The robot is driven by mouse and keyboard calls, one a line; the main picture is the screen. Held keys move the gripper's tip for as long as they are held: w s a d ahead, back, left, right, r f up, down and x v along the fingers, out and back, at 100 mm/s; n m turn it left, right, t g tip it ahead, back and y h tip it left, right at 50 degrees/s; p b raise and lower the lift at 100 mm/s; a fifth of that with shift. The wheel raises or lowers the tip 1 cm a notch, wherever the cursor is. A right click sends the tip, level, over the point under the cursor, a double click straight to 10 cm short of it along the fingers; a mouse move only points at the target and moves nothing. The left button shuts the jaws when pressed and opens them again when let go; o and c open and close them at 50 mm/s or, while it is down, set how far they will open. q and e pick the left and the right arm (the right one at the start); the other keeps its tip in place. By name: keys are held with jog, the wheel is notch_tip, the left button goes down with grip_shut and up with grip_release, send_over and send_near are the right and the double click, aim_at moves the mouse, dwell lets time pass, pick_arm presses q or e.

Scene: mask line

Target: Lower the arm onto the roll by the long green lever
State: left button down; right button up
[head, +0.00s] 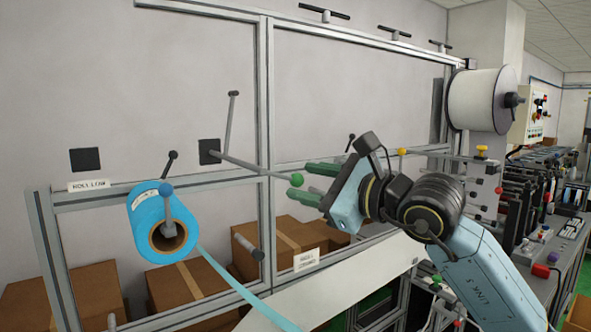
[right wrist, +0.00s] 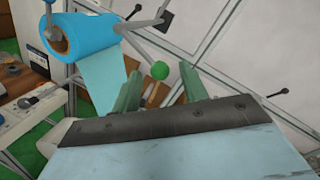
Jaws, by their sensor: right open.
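The long lever (head: 255,168) is a grey rod with a green ball knob (head: 297,180), reaching out from a black wall plate (head: 209,151). A thinner grey arm (head: 231,120) with a dark tip stands up from near the same pivot, clear of the roll. The blue roll (head: 143,208) hangs lower left on its spindle, its blue web running down to the right. My right gripper (head: 299,181) is open, its green fingers pointing at the knob. In the right wrist view the knob (right wrist: 159,70) shows between the fingertips (right wrist: 160,79); contact cannot be told. My left gripper is out of view.
A blue-knobbed handle (head: 167,200) sits at the roll's front. Grey frame posts (head: 267,100) and rails surround the lever. Cardboard boxes (head: 185,282) lie behind the frame. A white roll (head: 482,100) and a machine line (head: 540,190) stand at right.

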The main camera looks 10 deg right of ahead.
aim_at(302, 181)
jog(key=shift+p+x, duration=0.35)
jog(key=shift+x, duration=1.35)
grip_shut()
